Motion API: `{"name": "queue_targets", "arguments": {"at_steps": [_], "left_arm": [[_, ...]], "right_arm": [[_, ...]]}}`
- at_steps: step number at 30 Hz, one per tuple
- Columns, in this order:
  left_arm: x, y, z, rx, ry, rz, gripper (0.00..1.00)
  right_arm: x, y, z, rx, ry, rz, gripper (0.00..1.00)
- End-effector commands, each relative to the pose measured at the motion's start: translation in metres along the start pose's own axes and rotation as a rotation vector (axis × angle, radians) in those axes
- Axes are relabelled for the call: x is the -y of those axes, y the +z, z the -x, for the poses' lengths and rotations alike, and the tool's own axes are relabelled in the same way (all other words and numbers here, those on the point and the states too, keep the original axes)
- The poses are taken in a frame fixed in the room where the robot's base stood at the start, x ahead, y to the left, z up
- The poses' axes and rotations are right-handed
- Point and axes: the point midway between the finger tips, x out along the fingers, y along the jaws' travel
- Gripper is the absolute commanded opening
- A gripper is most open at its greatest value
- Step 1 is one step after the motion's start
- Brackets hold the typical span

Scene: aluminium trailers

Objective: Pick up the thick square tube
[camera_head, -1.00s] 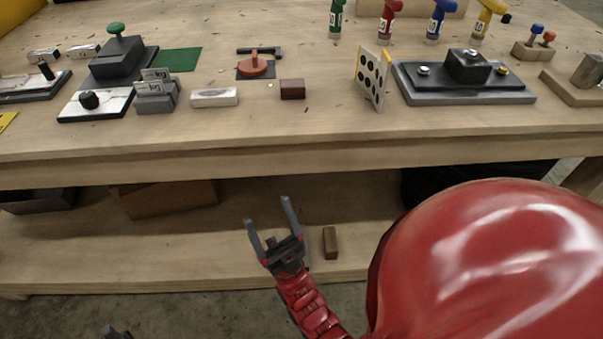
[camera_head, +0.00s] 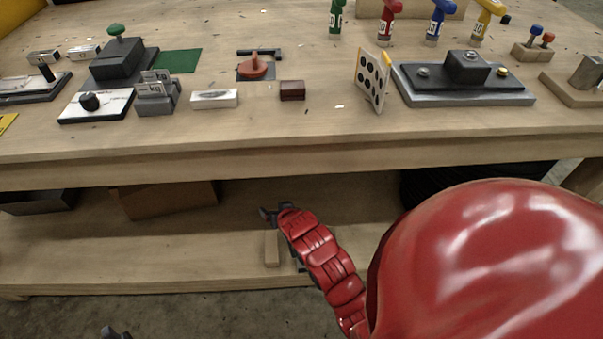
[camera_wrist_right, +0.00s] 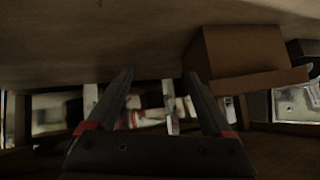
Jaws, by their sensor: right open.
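I cannot tell for sure which thing is the thick square tube. A pale, silvery oblong block (camera_head: 214,98) lies on the bench top, left of a small dark brown block (camera_head: 292,90). A tan upright block (camera_head: 272,248) stands on the lower shelf, just below my right gripper (camera_head: 268,215). My right gripper is under the bench top, mostly hidden by its own red wrist. In the wrist view my right gripper (camera_wrist_right: 158,80) is open, with nothing between its fingers.
The bench's front edge (camera_head: 300,166) overhangs the lower shelf. A brown box (camera_head: 165,198) stands on the shelf to the left and shows in the wrist view (camera_wrist_right: 240,55). A dark tray (camera_head: 40,200) is farther left. Fixtures and coloured-handled tools crowd the bench top.

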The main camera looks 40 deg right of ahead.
Motion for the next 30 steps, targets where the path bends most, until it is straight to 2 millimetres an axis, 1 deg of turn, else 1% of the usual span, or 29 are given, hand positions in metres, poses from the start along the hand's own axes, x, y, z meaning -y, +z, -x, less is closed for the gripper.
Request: {"name": "queue_targets", "arguments": {"at_steps": [1,3,6,10,13,17,24,27,30], "left_arm": [[0.0,0.0,0.0,0.0,0.0,0.0,0.5],[0.0,0.0,0.0,0.0,0.0,0.0,0.5],[0.0,0.0,0.0,0.0,0.0,0.0,0.5],[0.0,0.0,0.0,0.0,0.0,0.0,0.5],[0.0,0.0,0.003,0.0,0.0,0.0,0.5],[-0.001,0.002,0.011,0.0,0.0,0.0,0.5],[-0.002,0.005,0.029,0.0,0.0,0.0,0.5],[-0.002,0.006,0.035,0.0,0.0,0.0,0.5],[-0.002,0.006,0.037,0.0,0.0,0.0,0.5]], "right_arm": [[-0.011,0.013,0.005,0.08,0.047,-0.01,0.85],[-0.025,0.033,0.014,0.19,0.113,-0.024,0.85],[-0.043,0.057,0.029,0.312,0.194,-0.039,0.85],[-0.057,0.074,0.043,0.404,0.262,-0.051,0.85],[-0.062,0.083,0.042,0.432,0.282,-0.053,0.85],[-0.069,0.096,0.023,0.441,0.287,-0.053,0.85],[-0.083,0.119,-0.028,0.438,0.285,-0.053,0.85],[-0.088,0.126,-0.044,0.436,0.284,-0.053,0.85],[-0.09,0.13,-0.054,0.434,0.283,-0.052,0.85]]}}
